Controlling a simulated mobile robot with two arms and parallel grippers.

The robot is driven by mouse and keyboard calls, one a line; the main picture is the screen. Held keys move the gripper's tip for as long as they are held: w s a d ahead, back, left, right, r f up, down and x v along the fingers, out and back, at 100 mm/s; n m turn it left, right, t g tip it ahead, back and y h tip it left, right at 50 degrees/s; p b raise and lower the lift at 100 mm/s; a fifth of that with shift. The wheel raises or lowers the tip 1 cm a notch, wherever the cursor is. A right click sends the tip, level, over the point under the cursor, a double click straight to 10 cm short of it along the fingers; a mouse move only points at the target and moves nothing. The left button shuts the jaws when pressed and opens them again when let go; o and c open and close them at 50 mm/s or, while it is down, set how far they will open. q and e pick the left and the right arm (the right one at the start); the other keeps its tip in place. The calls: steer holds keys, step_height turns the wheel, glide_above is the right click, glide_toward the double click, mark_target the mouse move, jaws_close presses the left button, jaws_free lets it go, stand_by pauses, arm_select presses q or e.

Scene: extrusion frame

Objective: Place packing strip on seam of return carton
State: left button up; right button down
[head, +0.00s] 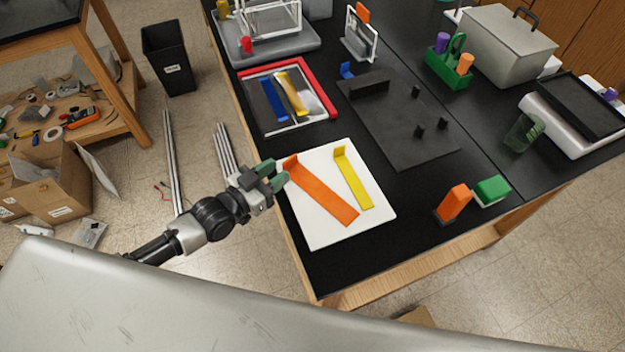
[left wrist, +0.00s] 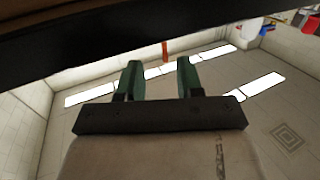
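An orange strip (head: 322,190) with an upturned end lies on a white board (head: 312,230) at the front left of the black table. A yellow strip (head: 354,180) with a similar upturned end lies to its right. I cannot tell which is the packing strip. My left gripper (head: 277,174) is at the table's left edge, beside the orange strip's upturned end. In the left wrist view its green fingers (left wrist: 158,80) stand apart with nothing held. A small orange piece (left wrist: 165,48) shows beyond them. An open cardboard carton (head: 52,185) is at the far left; its seam is not clear. My right gripper is not in view.
A red-rimmed tray (head: 328,100) with blue and yellow pieces lies behind the white board. A dark plate (head: 400,135) with upright pegs is to the right. An orange block (head: 453,203) and a green block (head: 492,190) stand near the front edge. A black bin (head: 168,60) stands on the floor.

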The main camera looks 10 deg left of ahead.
mark_target(290, 158)
arm_select(q)
steer(key=x, duration=0.2)
steer(key=p+x, duration=0.1)
steer(key=x, duration=0.1)
steer(key=shift+w+r+p, duration=0.15)
steer(key=shift+w+p, duration=0.15)
steer(key=shift+w, duration=0.2)
steer(key=shift+w+d, duration=0.15)
steer(key=shift+w, duration=0.1)
steer(key=shift+s, duration=0.1)
steer(key=shift+c, duration=0.4)
jaws_close()
